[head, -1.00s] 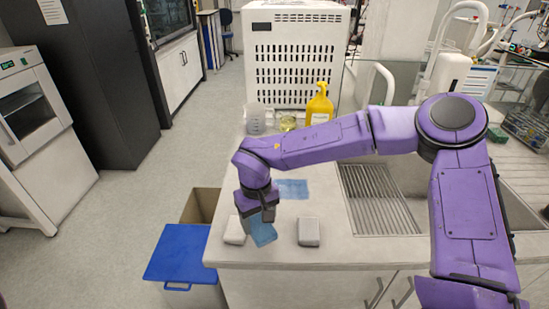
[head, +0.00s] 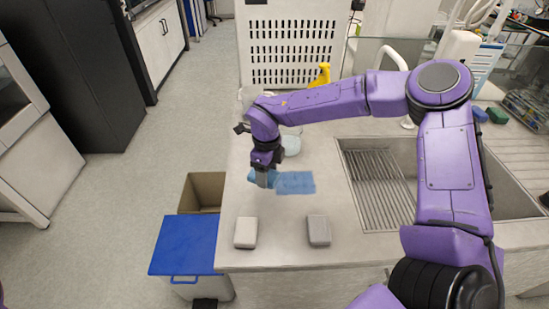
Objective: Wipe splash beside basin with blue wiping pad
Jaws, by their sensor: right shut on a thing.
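The splash (head: 296,183) is a flat, pale blue translucent patch on the counter (head: 275,218), left of the basin (head: 412,180). My right gripper (head: 265,172) points down at the splash's left edge. It is shut on the blue wiping pad (head: 260,179), which is partly hidden by the fingers. The pad is at or just above the counter; I cannot tell whether it touches. My left gripper is not in view.
A white block (head: 246,233) and a grey block (head: 319,231) lie near the counter's front edge. A blue-lidded bin (head: 185,245) and an open bin (head: 205,187) stand left of it. A yellow bottle (head: 321,74) and glassware (head: 291,146) are behind my arm.

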